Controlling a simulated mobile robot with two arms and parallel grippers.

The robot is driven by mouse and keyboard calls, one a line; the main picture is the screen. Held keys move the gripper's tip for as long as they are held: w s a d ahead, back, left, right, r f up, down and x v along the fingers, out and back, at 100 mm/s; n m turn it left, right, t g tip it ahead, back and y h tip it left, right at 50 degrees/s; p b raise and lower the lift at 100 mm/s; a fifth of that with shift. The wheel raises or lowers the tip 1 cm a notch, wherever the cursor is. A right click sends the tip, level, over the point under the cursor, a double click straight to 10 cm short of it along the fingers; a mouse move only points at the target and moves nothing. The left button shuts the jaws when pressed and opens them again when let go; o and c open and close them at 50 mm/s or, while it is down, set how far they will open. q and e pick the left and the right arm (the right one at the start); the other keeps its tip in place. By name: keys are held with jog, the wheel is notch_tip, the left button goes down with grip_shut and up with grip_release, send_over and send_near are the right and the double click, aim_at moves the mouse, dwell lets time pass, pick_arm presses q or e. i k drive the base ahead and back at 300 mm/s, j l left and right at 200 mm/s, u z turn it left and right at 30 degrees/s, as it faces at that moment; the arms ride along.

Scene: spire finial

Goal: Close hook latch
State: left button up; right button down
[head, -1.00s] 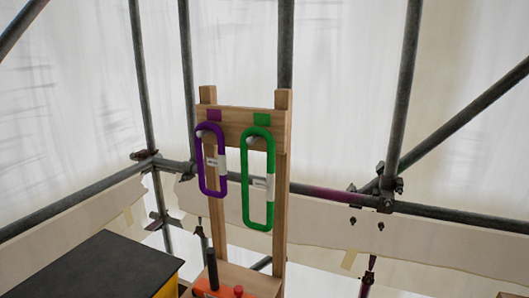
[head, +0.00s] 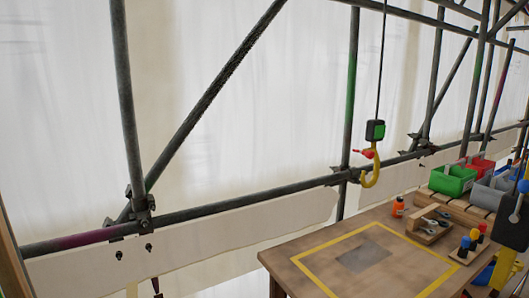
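A yellow hook (head: 370,170) hangs in the head view from a black block with a green face (head: 375,131) on a dark cable, above the back edge of the wooden table. A small red latch piece (head: 364,153) sits at the top of the hook and sticks out to the left. It looks swung away from the hook's mouth, but it is small at this distance. Neither of my grippers shows in this view.
The wooden table (head: 310,261) has a yellow taped outline around a grey patch, clear of objects. An orange bottle (head: 398,207), a wooden tool holder (head: 430,224), a green bin (head: 452,180) and a red bin (head: 477,166) stand at its right. Scaffold poles (head: 180,218) run behind.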

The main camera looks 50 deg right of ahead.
aim_at(369, 154)
jog(key=z, duration=2.35)
